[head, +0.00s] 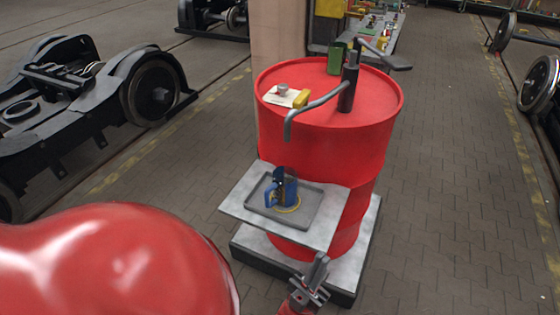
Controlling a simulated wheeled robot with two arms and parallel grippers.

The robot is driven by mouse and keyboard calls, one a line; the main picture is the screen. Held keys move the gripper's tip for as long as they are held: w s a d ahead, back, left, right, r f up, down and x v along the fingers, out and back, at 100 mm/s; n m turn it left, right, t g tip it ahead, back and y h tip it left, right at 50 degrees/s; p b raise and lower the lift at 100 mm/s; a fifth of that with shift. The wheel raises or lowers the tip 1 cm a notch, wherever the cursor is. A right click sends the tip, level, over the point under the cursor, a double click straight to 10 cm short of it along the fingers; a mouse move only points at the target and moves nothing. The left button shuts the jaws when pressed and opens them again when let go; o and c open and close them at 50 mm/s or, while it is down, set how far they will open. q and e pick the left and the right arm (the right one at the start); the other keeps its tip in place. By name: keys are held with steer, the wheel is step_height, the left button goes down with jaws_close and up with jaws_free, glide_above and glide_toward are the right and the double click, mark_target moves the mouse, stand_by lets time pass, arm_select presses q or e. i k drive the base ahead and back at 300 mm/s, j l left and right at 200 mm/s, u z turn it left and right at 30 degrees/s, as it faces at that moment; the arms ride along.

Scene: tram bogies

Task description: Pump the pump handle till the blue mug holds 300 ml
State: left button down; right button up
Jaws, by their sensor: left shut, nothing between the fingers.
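The red drum (325,160) stands upright with a dark hand pump (347,92) on its lid. The pump handle (397,66) reaches out to the right from the pump's top. The grey spout (313,107) bends left and down over the drum's front edge. The blue mug (290,190) stands upright on a grey tray (314,213) below the spout, partly over a yellow ring, with its handle to the left. Its liquid level cannot be read. My left gripper (312,283) is shut and empty, low in front of the drum, well away from the pump handle. My right gripper is not in view.
The tray sits on a metal shelf (237,206) at the drum's front. On the lid are a green can (336,58) and a white card (276,97) with a yellow item (301,98). A pillar (277,34) stands behind left.

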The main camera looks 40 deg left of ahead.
mark_target(396, 62)
steer(key=i+j+u, duration=0.1)
steer(key=j+u, duration=0.2)
steer(key=i+j+u, duration=0.15)
steer(key=j+u, duration=0.2)
steer(key=j, duration=0.15)
steer(key=i+j+u, duration=0.3)
steer(key=k+j, duration=0.1)
